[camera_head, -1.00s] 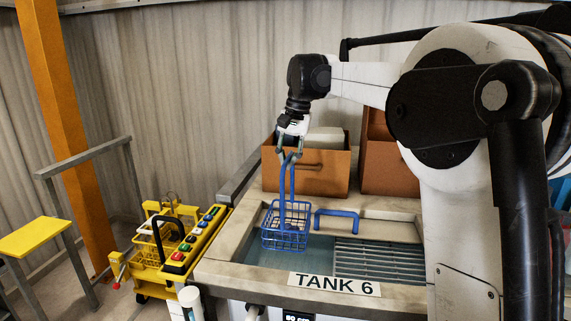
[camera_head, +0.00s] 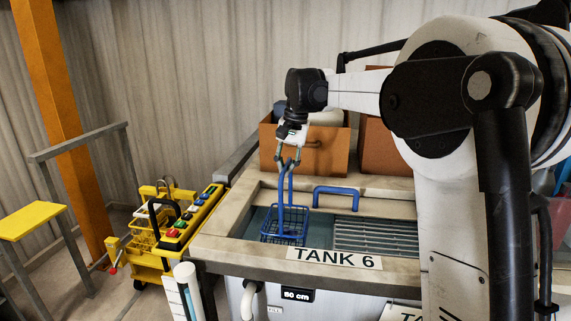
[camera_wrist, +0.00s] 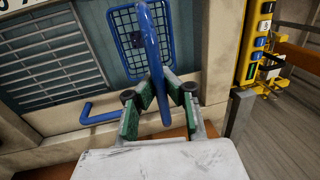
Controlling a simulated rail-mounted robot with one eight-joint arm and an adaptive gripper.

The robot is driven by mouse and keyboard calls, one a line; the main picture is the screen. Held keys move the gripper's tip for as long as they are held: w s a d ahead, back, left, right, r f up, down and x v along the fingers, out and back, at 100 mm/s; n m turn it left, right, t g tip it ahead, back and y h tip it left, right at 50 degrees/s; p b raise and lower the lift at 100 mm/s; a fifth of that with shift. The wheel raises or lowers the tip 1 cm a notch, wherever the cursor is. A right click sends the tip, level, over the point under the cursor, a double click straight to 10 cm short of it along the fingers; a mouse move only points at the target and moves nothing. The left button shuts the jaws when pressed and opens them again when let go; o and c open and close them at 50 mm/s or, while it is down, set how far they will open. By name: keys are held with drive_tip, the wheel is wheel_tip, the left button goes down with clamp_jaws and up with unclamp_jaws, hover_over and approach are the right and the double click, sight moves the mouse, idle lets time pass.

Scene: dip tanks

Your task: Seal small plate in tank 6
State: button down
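A blue wire basket (camera_head: 285,224) with a tall handle is inside tank 6 (camera_head: 218,248), at the left of its opening. My gripper (camera_head: 288,163) is shut on the top of the handle, above the tank. In the wrist view, my fingers (camera_wrist: 160,92) close on the blue handle (camera_wrist: 150,45), with the basket (camera_wrist: 128,22) below. The basket's lower part appears to be at or in the dark blue-green liquid. I cannot make out a small plate in it.
A blue bar handle (camera_head: 336,190) stands just right of the basket, near a slatted grate (camera_head: 375,237). Brown boxes (camera_head: 330,150) stand behind the tank. A yellow cart (camera_head: 165,235) with a button panel is left of it.

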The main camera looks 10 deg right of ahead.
wheel_tip(320, 180, down, 13)
drive_tip(key=b, duration=0.6)
drive_tip(key=shift+f+b, duration=0.1)
drive_tip(key=shift+b, duration=0.25)
drive_tip(key=shift+d, duration=0.1)
drive_tip(key=shift+s+d, duration=0.25)
drive_tip(key=shift+d, duration=0.3)
drive_tip(key=shift+s+d, duration=0.25)
drive_tip(key=shift+d, duration=0.25)
drive_tip(key=shift+w+a, duration=0.3)
drive_tip(key=shift+a, duration=0.3)
drive_tip(key=shift+w+a, duration=0.25)
drive_tip(key=shift+a, duration=0.35)
drive_tip(key=shift+d, duration=0.1)
idle(1.6)
